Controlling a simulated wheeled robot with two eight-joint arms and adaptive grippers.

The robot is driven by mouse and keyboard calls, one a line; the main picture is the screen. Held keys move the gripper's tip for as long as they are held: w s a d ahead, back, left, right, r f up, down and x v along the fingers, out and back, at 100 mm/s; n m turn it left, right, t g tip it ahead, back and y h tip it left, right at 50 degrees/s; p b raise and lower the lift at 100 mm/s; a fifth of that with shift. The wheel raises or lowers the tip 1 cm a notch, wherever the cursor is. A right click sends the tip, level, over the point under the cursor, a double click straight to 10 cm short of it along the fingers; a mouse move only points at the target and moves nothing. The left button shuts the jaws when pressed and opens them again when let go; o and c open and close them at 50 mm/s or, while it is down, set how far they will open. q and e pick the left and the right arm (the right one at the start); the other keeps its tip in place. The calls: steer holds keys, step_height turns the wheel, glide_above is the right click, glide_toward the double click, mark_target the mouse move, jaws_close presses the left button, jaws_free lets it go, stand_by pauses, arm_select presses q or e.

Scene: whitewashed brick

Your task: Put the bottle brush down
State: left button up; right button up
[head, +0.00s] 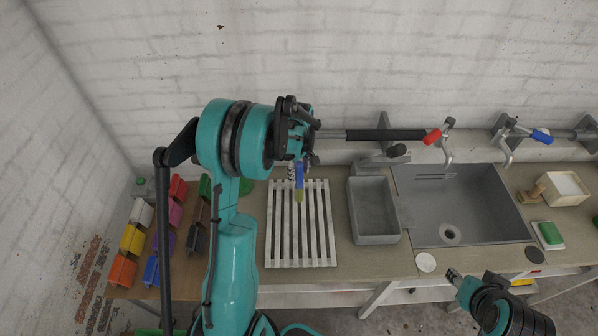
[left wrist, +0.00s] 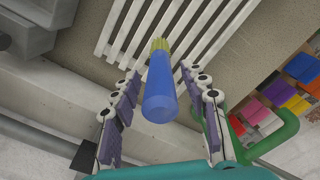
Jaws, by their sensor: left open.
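The bottle brush (head: 299,178) has a blue handle and yellow-green bristles. It is at the back part of the white slatted rack (head: 318,262), handle end towards my left gripper (head: 301,158). In the left wrist view the brush (left wrist: 160,88) shows between the two spread fingers of the left gripper (left wrist: 161,76), with gaps on both sides. The gripper is open. The bristle end is over the slats; whether it touches them I cannot tell. My right gripper (head: 455,276) is at the lower right, away from the rack, its jaw state unclear.
A grey basin (head: 375,238) stands right of the rack, then a grey sink (head: 470,210) with red- and blue-handled taps behind. Several coloured blocks (head: 131,240) sit at the left. A white box (head: 562,188) and green sponge (head: 550,233) are at the right.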

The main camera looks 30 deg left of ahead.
arm_select(q)
step_height(320, 180, up, 12)
steer(key=shift+f, duration=0.2)
steer(key=shift+d+r, duration=0.1)
steer(key=shift+r, duration=0.25)
steer(key=s+d+r+m+t, duration=0.2)
steer(key=s+d+m+t, duration=0.1)
steer(key=s+d+m, duration=0.4)
steer(key=s+d+r+m+t, duration=0.3)
steer(key=s+d+m, duration=0.5)
steer(key=s, duration=0.3)
steer(key=shift+s+d+t, duration=0.2)
steer(key=shift+s+t, duration=0.15)
steer(key=shift+t, duration=0.25)
steer(key=shift+f, duration=0.15)
